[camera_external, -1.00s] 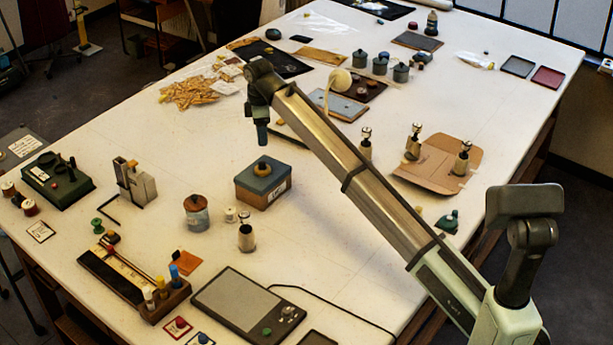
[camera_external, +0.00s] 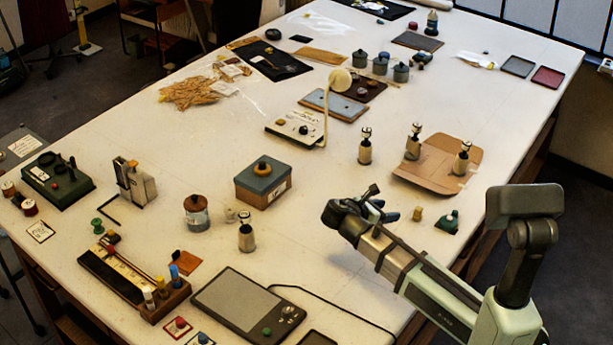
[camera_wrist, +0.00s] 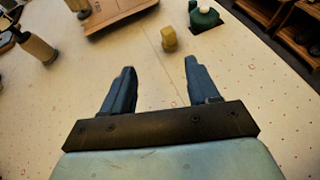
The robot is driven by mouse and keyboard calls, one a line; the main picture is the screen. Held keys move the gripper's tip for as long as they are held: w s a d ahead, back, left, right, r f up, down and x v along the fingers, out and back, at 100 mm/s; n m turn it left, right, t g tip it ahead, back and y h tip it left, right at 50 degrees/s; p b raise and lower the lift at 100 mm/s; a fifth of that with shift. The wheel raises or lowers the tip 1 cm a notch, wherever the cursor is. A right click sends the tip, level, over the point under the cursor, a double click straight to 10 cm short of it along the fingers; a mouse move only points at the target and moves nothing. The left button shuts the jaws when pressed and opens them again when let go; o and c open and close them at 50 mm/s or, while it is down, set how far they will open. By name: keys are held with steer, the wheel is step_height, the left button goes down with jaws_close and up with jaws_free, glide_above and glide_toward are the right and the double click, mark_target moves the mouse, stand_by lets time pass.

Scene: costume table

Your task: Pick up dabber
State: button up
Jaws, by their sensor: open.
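A small yellow block-like piece (camera_external: 417,214), which may be the dabber, stands on the white table just right of my gripper (camera_external: 388,207). In the wrist view the yellow piece (camera_wrist: 168,39) lies ahead of my gripper (camera_wrist: 159,66), beyond and between the lines of its two blue fingers. The fingers are apart with nothing between them. Several pale bottles with shiny round tops also stand on the table, one (camera_external: 365,147) behind my gripper and one (camera_external: 246,234) left of it. I cannot tell for certain which thing is the dabber.
A small green bottle-like thing (camera_external: 450,222) on a dark pad stands close right of the yellow piece. A cardboard piece (camera_external: 432,172) bearing bottles lies behind it. A screen tablet (camera_external: 238,300) with a cable lies left.

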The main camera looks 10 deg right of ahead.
mark_target(416, 210)
steer(key=shift+s+d, duration=0.45)
steer(key=shift+d, duration=0.05)
steer(key=shift+w+d+h, duration=0.1)
steer(key=shift+d+h, duration=0.15)
steer(key=shift+h, duration=0.05)
steer(key=x, duration=0.8)
steer(key=shift+a+f, duration=0.1)
steer(key=shift+a, duration=0.05)
steer(key=shift+x, duration=2.7)
steer(key=c, duration=1.1)
